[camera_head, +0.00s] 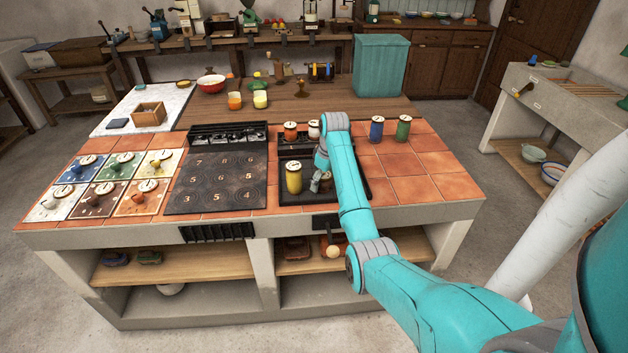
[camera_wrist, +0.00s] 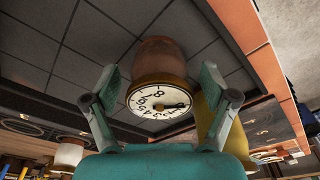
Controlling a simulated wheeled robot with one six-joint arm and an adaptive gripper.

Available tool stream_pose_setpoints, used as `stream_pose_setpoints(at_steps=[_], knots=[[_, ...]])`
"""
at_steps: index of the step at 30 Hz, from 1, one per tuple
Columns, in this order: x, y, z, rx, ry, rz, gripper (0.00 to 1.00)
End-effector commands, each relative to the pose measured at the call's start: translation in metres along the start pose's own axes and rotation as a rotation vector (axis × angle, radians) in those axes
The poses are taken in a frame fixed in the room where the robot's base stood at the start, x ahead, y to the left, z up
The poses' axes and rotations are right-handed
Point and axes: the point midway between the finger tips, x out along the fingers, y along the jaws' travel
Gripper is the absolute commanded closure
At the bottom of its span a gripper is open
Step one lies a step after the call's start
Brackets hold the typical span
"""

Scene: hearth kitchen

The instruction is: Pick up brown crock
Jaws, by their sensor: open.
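The brown crock (camera_wrist: 157,58) shows in the wrist view, with a numbered white dial (camera_wrist: 160,101) on its near end. My gripper (camera_wrist: 160,88) is open, with one finger on each side of the crock and visible space beside it. In the head view my gripper (camera_head: 319,178) is low over the dark tiled tray, just right of the yellow crock (camera_head: 293,178); there the arm and fingers hide most of the brown crock. The yellow crock (camera_wrist: 208,112) also shows in the wrist view, partly behind the right finger.
An orange crock (camera_head: 290,132) and a pale-lidded one (camera_head: 314,129) stand behind. A blue crock (camera_head: 376,130) and a green crock (camera_head: 403,129) stand farther right. The black hob (camera_head: 216,180) lies left. Orange tiles (camera_head: 420,165) at right are clear.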

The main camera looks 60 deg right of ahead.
Motion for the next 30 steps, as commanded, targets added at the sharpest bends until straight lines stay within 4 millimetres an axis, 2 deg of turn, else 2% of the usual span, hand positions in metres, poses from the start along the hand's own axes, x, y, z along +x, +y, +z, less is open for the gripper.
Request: stream_pose_setpoints(at_steps=[8,17,25,30], knots=[[0.004,0.002,0.004,0.001,0.001,0.001,0.15],[0.004,0.002,0.004,0.001,0.001,0.001,0.90],[0.002,0.001,0.002,0.000,0.002,0.002,0.92],[-0.017,-0.004,-0.014,-0.004,0.003,0.003,0.92]])
